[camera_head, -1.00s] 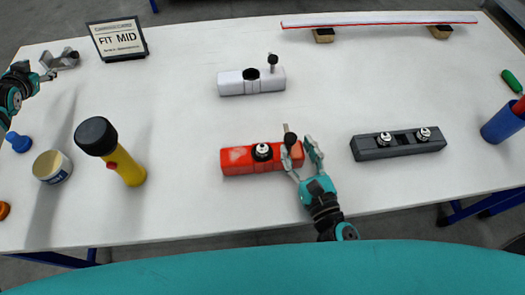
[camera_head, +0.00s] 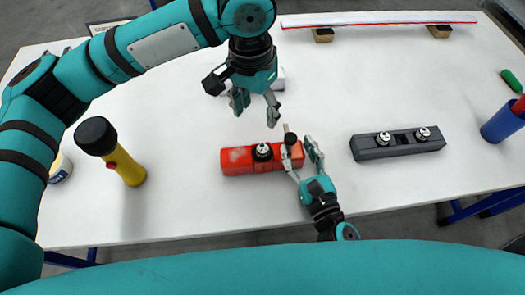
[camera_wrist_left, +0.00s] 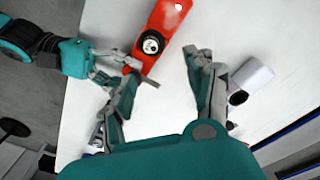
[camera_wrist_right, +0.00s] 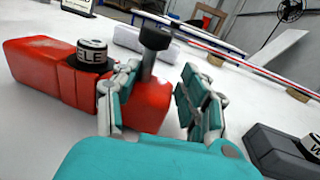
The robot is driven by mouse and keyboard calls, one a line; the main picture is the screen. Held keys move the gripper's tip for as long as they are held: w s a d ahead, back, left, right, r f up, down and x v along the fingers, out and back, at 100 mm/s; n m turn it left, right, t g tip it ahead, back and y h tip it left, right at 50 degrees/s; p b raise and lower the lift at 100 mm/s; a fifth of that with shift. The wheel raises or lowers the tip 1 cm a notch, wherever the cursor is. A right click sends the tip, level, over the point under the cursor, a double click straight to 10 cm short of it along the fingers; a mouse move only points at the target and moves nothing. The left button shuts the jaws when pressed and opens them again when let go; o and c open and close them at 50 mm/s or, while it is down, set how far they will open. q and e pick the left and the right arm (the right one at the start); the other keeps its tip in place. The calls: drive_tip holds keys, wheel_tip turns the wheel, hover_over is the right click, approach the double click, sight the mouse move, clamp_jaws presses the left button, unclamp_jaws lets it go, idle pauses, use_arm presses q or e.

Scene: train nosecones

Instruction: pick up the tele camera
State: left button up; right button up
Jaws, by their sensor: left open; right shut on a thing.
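The tele camera (camera_wrist_right: 92,55), a small round cap with "TELE" on it, sits upright in a black collar on the red block (camera_head: 238,160). It also shows in the head view (camera_head: 263,151) and the left wrist view (camera_wrist_left: 152,43). My right gripper (camera_head: 303,158) is shut on the red block's right end, beside a black-topped pin (camera_wrist_right: 152,45). My left gripper (camera_head: 256,108) is open and empty, above and behind the red block in the head view. In the left wrist view its spread fingers (camera_wrist_left: 164,75) point towards the block, with the camera apart from them.
A dark block (camera_head: 400,150) with two capped round cameras stands right. The white block (camera_head: 280,80) is mostly hidden behind my left gripper. A yellow flashlight (camera_head: 127,168) stands left, a blue cup (camera_head: 500,126) far right. The table between flashlight and red block is clear.

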use_arm(q)
drive_tip(key=s, duration=0.2)
hover_over(262, 148)
drive_tip(key=shift+y, duration=0.3)
drive_tip(key=f, duration=0.6)
drive_tip(key=shift+s+a, duration=0.1)
drive_tip(key=shift+a, duration=0.25)
drive_tip(key=shift+d+f, duration=0.2)
drive_tip(key=shift+f, duration=1.25)
drive_tip(key=shift+d+f, duration=0.15)
drive_tip(key=shift+f, duration=1.3)
clamp_jaws()
wheel_tip(262, 148, up, 10)
